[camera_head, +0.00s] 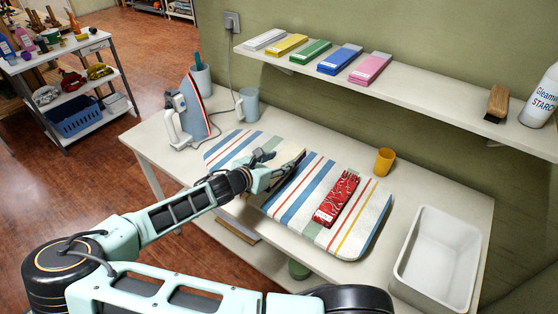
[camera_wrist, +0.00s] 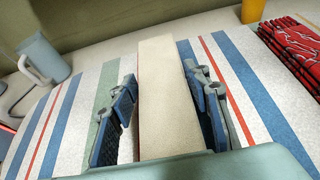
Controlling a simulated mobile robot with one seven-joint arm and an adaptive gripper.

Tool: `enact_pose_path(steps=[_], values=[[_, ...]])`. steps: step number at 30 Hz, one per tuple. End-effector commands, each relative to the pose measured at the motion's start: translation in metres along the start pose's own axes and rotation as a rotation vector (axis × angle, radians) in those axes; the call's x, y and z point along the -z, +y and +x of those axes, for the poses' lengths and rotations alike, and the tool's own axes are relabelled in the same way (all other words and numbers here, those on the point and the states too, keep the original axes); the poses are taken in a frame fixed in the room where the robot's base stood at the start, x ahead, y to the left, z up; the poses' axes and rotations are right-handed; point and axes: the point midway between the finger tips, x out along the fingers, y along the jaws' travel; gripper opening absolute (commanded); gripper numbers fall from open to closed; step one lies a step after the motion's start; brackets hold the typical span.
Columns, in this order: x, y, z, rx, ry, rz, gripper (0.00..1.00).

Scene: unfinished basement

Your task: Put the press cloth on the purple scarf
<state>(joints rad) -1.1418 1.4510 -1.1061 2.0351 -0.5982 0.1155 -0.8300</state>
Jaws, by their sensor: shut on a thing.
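The press cloth is a cream, flat, folded strip (camera_wrist: 167,95) between my gripper's fingers in the wrist view, with its long side pointing away from me. In the head view the press cloth (camera_head: 290,157) is partly covered by my gripper (camera_head: 279,167), which is low over the striped ironing board (camera_head: 365,236). My gripper is shut on the press cloth. I cannot tell if the cloth touches the board. A pinkish-purple folded piece (camera_head: 371,67) lies at the right end of a row on the wall shelf; it may be the purple scarf. No other purple cloth shows clearly.
A red patterned folded cloth (camera_head: 337,198) lies on the board's right part. An iron (camera_head: 189,113) and mug (camera_head: 247,104) stand behind left, a yellow cup (camera_head: 384,161) behind right. A white bin (camera_head: 437,262) is right. The shelf (camera_head: 430,99) overhangs the table's back.

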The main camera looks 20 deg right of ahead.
Motion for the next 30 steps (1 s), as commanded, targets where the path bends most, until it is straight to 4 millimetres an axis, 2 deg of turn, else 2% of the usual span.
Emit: enact_pose_path(steps=[7, 8, 12, 23, 26, 30], values=[[0.003, 0.000, 0.001, 0.000, 0.000, 0.000, 0.26], [0.003, 0.000, 0.001, 0.000, 0.000, 0.000, 0.46], [0.002, 0.000, 0.001, 0.000, 0.000, 0.001, 0.61], [-0.001, 0.001, -0.002, -0.001, 0.000, 0.001, 0.61], [0.000, 0.002, -0.013, -0.003, 0.001, 0.003, 0.61], [0.001, 0.002, -0.039, -0.005, 0.003, 0.003, 0.61]])
